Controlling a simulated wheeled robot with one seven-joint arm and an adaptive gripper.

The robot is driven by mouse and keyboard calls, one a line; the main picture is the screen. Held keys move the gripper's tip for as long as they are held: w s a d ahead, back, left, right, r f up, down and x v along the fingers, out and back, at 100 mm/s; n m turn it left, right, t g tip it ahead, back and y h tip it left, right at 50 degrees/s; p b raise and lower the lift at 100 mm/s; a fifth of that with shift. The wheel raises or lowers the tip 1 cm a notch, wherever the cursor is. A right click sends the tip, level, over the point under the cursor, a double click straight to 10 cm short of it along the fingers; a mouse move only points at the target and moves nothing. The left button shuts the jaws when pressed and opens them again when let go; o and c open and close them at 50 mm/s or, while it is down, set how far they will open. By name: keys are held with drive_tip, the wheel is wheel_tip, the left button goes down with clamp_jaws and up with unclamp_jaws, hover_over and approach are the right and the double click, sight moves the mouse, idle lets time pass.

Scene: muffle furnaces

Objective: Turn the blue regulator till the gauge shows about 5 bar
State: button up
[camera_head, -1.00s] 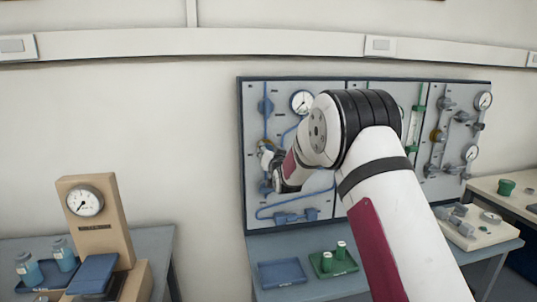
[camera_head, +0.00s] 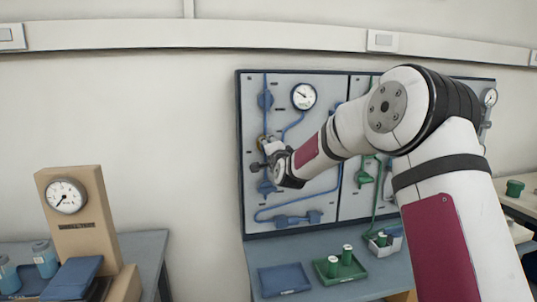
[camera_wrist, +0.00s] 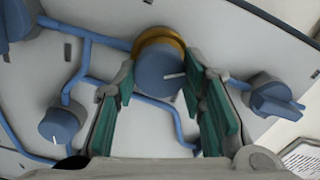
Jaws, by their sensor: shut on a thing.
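The blue regulator (camera_wrist: 158,72) is a round knob with a white mark and a brass collar behind it. In the wrist view it sits between the two green-padded fingers of my gripper (camera_wrist: 163,88), which is shut on it. In the head view my gripper (camera_head: 268,152) is at the left panel, and the brass collar (camera_head: 262,142) shows just beyond it; the knob is mostly hidden there. The white round gauge (camera_head: 303,96) is above and right of the gripper. Its needle seems to point up and left; its numbers are too small to read.
In the wrist view another blue knob (camera_wrist: 60,124) is lower left and a blue valve handle (camera_wrist: 277,98) is right, with blue pipes between. Below the panel are a blue tray (camera_head: 284,278) and a green tray (camera_head: 340,268) with small containers. A gauge stand (camera_head: 80,220) is left.

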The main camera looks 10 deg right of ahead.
drive_tip(key=m+b, duration=0.3)
drive_tip(key=m, duration=0.2)
drive_tip(key=m+b, duration=0.3)
drive_tip(key=m, duration=0.2)
drive_tip(key=m+b, duration=0.3)
drive_tip(key=m, duration=0.1)
drive_tip(key=shift+f+m, duration=0.3)
drive_tip(key=shift+m, duration=0.1)
idle(0.4)
drive_tip(key=o, duration=1.2)
drive_tip(key=shift+c, duration=0.2)
drive_tip(key=shift+r, duration=0.1)
